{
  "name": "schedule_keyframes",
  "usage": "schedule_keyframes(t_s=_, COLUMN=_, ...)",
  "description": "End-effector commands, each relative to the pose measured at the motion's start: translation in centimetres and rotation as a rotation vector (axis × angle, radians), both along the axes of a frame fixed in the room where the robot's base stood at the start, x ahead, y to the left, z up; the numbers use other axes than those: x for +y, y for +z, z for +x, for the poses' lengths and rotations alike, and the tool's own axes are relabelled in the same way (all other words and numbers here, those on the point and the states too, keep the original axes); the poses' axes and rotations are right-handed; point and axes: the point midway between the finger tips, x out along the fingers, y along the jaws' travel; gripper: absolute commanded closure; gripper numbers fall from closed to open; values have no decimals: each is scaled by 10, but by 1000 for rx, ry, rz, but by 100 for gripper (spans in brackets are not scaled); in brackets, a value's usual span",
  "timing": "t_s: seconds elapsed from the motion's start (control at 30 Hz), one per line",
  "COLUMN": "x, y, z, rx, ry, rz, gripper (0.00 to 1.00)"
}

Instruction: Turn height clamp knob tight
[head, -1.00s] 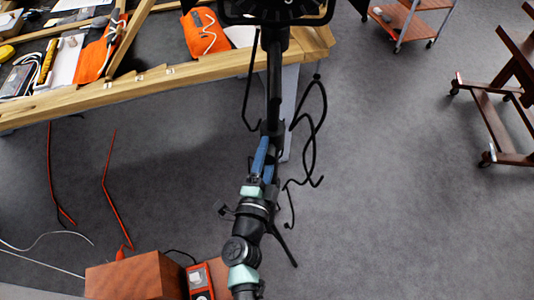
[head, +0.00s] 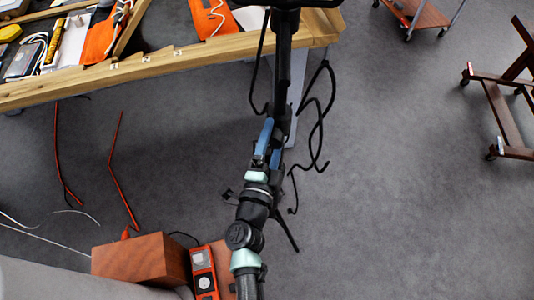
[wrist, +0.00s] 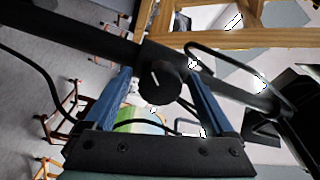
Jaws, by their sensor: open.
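The height clamp knob (wrist: 160,82) is a round black knob with a pale line mark, on a black pole (wrist: 90,38) that crosses the wrist view diagonally. My gripper (wrist: 157,74) has two blue fingers, one on each side of the knob, with a visible gap to each. It is open and holds nothing. In the head view the pole (head: 284,75) belongs to an upright black stand, and my gripper (head: 268,140) is at its lower part. The knob is not distinguishable there.
A wooden-edged workbench (head: 150,67) with orange cloths and tools is at the upper left. Black cables (head: 318,120) hang beside the stand. A wooden box (head: 140,260) and a red meter (head: 203,272) are at the lower left. Open grey floor lies to the right.

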Motion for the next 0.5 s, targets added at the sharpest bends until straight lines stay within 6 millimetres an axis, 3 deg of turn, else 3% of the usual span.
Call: schedule_keyframes(t_s=0.5, x=18, y=-5, z=-90, rx=4, ry=2, rz=1, gripper=11)
